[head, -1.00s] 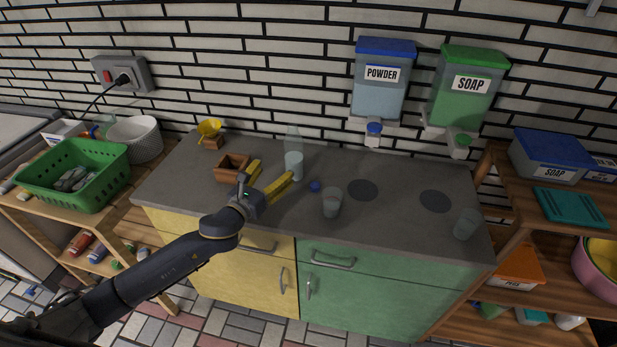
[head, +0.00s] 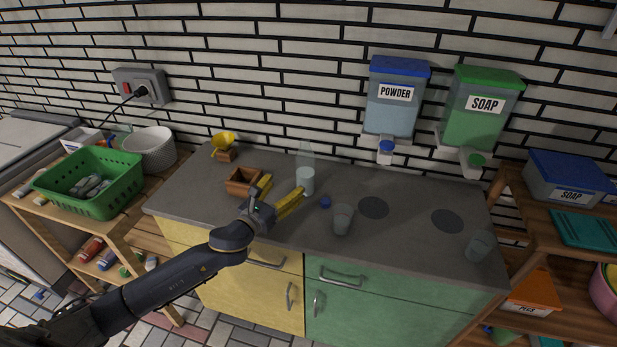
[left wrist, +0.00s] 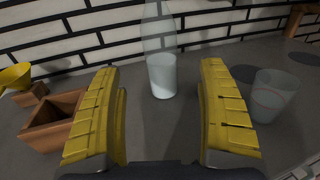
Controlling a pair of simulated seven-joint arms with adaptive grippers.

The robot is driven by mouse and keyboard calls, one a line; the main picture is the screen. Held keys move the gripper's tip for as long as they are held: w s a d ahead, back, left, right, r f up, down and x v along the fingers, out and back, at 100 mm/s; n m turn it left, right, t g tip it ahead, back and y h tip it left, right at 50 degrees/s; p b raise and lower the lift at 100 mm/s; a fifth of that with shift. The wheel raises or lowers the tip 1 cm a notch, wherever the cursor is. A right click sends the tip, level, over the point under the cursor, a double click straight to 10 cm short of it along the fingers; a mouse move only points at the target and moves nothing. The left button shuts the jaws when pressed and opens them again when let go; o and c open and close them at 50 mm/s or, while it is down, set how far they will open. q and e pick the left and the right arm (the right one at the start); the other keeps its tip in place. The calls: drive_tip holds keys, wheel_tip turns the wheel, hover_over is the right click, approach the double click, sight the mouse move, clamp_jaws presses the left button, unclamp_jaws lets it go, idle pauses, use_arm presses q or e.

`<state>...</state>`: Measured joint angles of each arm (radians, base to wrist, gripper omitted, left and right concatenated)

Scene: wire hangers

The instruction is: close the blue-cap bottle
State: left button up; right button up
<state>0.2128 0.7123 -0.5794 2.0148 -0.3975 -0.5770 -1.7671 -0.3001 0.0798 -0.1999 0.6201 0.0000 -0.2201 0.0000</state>
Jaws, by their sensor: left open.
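The clear bottle (head: 306,181) stands upright and uncapped on the grey counter, pale at its lower part. In the left wrist view the bottle (left wrist: 161,75) is ahead, between the fingers' directions but beyond their tips. The blue cap (head: 325,201) lies on the counter just right of the bottle in the head view. I do not see it in the left wrist view. My left gripper (head: 283,188) is open and empty, its yellow fingers just left of and nearer than the bottle. It shows open in the left wrist view (left wrist: 163,85). My right gripper is not in view.
A brown wooden box (head: 243,181) sits close to the left gripper, with a yellow funnel (head: 223,142) behind it. A clear cup (head: 343,219) stands right of the cap; another (head: 478,246) stands far right. Powder (head: 397,95) and soap (head: 483,105) dispensers hang above.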

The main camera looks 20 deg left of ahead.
use_arm(q)
drive_tip(key=shift+o, duration=0.2)
idle(0.3)
drive_tip(key=c, duration=0.4)
